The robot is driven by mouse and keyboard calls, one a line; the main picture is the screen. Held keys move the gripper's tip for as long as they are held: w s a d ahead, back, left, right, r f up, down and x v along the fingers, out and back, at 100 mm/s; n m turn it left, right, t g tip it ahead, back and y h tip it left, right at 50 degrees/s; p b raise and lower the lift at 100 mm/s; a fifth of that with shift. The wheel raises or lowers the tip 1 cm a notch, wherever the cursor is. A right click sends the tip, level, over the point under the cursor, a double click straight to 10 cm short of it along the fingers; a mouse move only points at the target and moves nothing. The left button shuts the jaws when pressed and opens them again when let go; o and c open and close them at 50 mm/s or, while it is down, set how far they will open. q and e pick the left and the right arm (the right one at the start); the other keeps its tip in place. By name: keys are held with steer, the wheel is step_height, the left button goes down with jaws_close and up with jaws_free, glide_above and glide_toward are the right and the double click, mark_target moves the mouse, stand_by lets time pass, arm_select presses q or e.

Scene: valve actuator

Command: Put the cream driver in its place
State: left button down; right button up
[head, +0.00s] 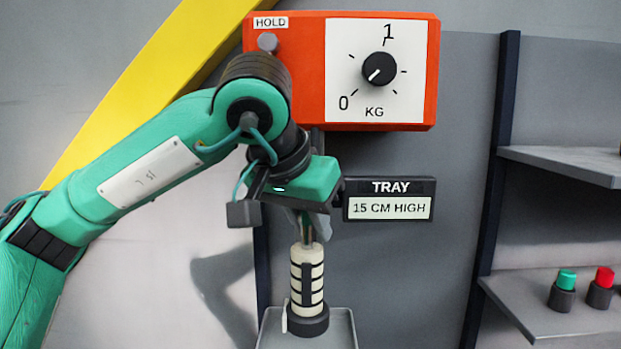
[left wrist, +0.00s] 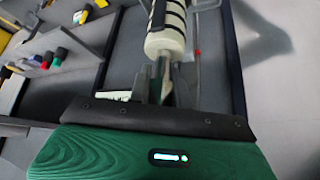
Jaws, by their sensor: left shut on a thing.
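The cream driver (head: 307,270) is upright, with a cream body ringed by dark bands and a thick black lower end. My left gripper (head: 307,230) is above it, shut on its narrow upper end. In the left wrist view the fingers (left wrist: 166,85) close on the thin end of the cream driver (left wrist: 166,38). The driver's black lower end is over the grey tray (head: 346,330). I cannot tell whether it rests on the tray floor. The tray's front runs out of the picture. My right gripper is not in view.
An orange box (head: 310,80) with a KG dial (head: 379,69) and a HOLD knob (head: 268,42) is above. A TRAY sign (head: 389,199) reads 15 CM HIGH. Grey shelves (head: 530,306) at right hold a green-capped item (head: 564,290) and a red-capped item (head: 601,288).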

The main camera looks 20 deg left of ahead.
mark_target(305, 242)
arm_select(q)
steer(key=shift+f+p, duration=0.6)
steer(key=shift+f, duration=1.55)
steer(key=shift+f, duration=0.15)
steer(key=c, duration=1.3)
jaws_free()
steer(key=shift+f, duration=0.1)
steer(key=shift+s, duration=0.1)
